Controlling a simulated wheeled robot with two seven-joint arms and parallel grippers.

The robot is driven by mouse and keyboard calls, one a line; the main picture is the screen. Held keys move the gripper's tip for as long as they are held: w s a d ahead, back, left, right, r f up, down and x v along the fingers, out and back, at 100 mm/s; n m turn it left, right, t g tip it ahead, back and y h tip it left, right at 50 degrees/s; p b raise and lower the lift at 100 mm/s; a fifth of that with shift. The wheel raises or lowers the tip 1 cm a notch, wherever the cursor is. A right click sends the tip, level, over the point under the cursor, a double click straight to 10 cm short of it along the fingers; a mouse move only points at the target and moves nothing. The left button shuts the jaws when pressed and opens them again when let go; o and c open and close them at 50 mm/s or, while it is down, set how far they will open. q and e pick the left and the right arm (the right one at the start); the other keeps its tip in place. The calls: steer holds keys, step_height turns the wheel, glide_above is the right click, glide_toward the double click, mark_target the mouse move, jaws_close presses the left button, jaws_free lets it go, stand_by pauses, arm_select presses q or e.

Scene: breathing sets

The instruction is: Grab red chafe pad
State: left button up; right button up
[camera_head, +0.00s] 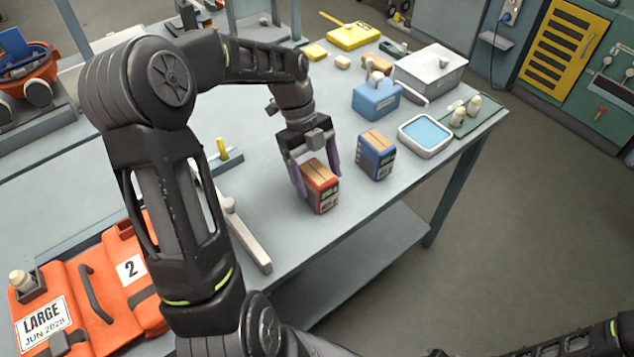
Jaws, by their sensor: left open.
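The red chafe pad (325,198) is a small red box with a tan top and a dark label. It stands upright on the grey table (255,190) near the front edge. My left gripper (318,183) is low over it and open, with one purple finger at its left side and the other at its far right side. I cannot tell whether the fingers touch it. A similar blue box (376,156) stands to the right of the red one, apart from it. My right gripper is not in view.
A white tray with blue inside (426,134), a blue container (376,99) and a grey metal box (431,70) stand farther back right. A long grey bar (247,238) lies left of the red pad. An orange case (90,290) lies at lower left.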

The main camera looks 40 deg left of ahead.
arm_select(q)
steer(key=shift+x, duration=1.2)
steer(key=shift+c, duration=0.3)
jaws_close()
